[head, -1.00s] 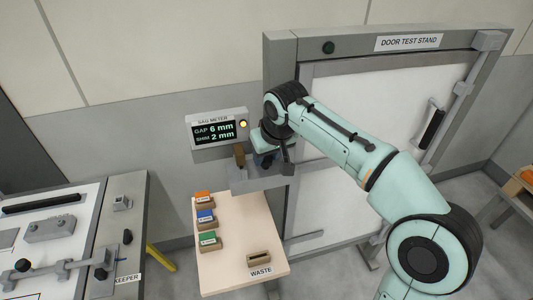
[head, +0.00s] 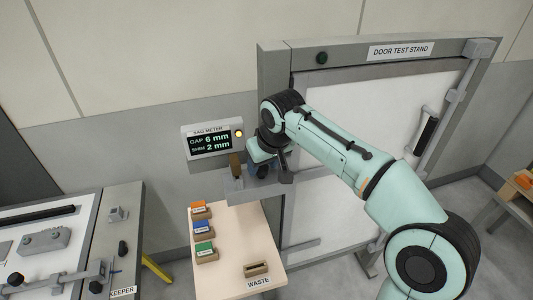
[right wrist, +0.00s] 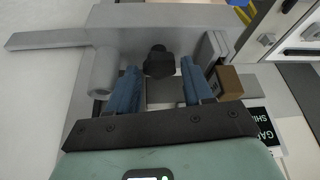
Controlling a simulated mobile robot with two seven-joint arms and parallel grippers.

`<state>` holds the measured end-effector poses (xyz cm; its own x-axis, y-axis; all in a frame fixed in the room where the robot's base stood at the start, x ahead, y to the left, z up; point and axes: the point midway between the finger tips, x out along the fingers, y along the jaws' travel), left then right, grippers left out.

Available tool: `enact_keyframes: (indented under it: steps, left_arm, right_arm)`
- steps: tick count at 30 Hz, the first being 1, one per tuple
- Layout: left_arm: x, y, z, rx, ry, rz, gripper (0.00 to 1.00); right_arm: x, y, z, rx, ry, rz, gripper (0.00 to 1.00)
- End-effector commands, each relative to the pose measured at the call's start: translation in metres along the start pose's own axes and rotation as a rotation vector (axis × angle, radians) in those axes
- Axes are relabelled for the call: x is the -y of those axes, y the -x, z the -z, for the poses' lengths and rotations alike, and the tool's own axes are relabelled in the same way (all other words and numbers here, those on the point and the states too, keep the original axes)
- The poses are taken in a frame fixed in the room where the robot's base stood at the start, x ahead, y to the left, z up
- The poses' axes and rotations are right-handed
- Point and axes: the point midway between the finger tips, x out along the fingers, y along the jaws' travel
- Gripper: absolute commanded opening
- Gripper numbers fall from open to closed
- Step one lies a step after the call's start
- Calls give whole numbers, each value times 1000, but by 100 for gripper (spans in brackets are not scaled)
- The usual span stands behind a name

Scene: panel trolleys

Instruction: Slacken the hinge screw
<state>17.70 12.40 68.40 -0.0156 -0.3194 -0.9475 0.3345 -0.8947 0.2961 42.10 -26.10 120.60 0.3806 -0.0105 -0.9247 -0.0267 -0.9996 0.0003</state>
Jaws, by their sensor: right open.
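The hinge screw shows as a dark knob (right wrist: 158,62) on a grey hinge bracket (right wrist: 190,20) in the right wrist view. My right gripper (right wrist: 160,72) is open, with its blue fingers on either side of the knob near their tips. I cannot tell whether they touch it. In the head view my right gripper (head: 262,168) is at the hinge bracket (head: 258,188) on the door stand's left side, and the screw is hidden. The sag meter (head: 212,142) reads gap 6 mm, shim 2 mm, with an amber lamp lit. My left gripper is not in view.
A brown block (right wrist: 229,82) sits beside the right finger. Below the hinge, a small table (head: 232,228) holds orange, blue and green labelled blocks and a waste slot (head: 257,269). The door test stand (head: 275,75) is behind my arm. A bench (head: 124,215) stands at left.

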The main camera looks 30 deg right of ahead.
Motion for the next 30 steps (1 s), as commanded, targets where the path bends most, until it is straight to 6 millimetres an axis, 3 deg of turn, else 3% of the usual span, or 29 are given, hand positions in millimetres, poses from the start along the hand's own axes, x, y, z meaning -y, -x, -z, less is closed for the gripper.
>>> enact_keyframes:
  steps: [12, 18, 30]
  left_arm:
    - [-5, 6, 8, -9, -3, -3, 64]
    - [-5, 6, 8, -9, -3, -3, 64]
    - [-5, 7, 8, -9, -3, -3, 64]
  right_arm:
    - [0, 86, 1, -8, 0, 2, 51]
    - [1, 118, 1, -5, 1, 1, 51]
    - [0, 130, 0, -2, 1, 0, 51]
